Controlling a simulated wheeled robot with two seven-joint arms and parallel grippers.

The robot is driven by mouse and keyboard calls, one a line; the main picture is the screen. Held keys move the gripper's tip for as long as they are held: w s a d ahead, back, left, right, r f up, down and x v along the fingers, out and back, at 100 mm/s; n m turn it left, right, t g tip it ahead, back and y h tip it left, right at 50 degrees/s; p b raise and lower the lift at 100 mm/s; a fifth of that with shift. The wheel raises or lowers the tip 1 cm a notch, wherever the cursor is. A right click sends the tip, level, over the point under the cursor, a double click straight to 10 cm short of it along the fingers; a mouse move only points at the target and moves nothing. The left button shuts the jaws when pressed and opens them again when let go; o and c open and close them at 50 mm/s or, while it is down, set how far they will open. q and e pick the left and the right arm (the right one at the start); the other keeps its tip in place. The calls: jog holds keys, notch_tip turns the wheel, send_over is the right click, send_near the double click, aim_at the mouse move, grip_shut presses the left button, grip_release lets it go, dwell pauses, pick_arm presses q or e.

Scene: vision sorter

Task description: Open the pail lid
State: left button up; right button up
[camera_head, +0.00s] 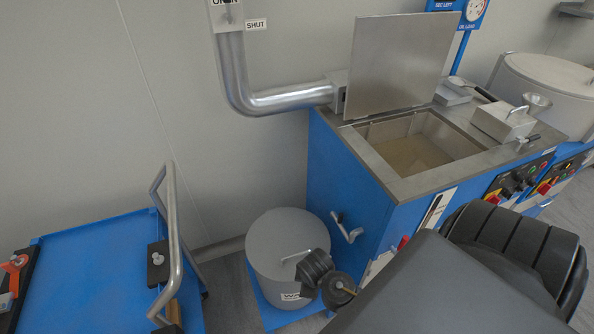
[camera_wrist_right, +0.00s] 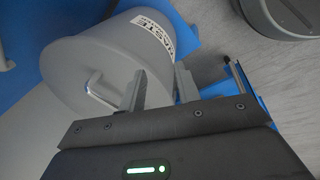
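The pail (camera_head: 268,250) is a grey round bin with a flat lid. It stands on a blue base beside the blue machine, and the lid looks shut. A thin metal bar handle (camera_head: 296,257) lies on the lid; it also shows in the right wrist view (camera_wrist_right: 98,92). A WASTE label (camera_wrist_right: 153,34) is on the pail's side. My right gripper (camera_wrist_right: 160,70) is open at the pail, its two grey fingers apart with the handle outside them, left of the left finger. I cannot tell whether a finger touches the lid. My left gripper is out of view.
The blue machine (camera_head: 345,180) stands right of the pail, with a bar handle (camera_head: 346,228) on its side and a raised lid (camera_head: 398,65) on top. A blue cart (camera_head: 95,275) with an upright rail (camera_head: 172,240) stands at left. Open floor lies between cart and pail.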

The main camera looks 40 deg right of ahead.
jog(key=w+d+r+n, duration=0.2)
jog(key=w+r+n, duration=0.3)
jog(key=r, duration=0.4)
jog(key=n, duration=0.1)
send_near(297, 256)
jog(key=x, duration=0.3)
jog(key=b+x, duration=0.1)
jog(key=x, duration=0.3)
jog(key=shift+w+d+f, duration=0.2)
jog(key=shift+w, duration=0.05)
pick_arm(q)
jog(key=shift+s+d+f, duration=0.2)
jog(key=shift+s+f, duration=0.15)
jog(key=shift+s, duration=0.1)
pick_arm(e)
grip_shut()
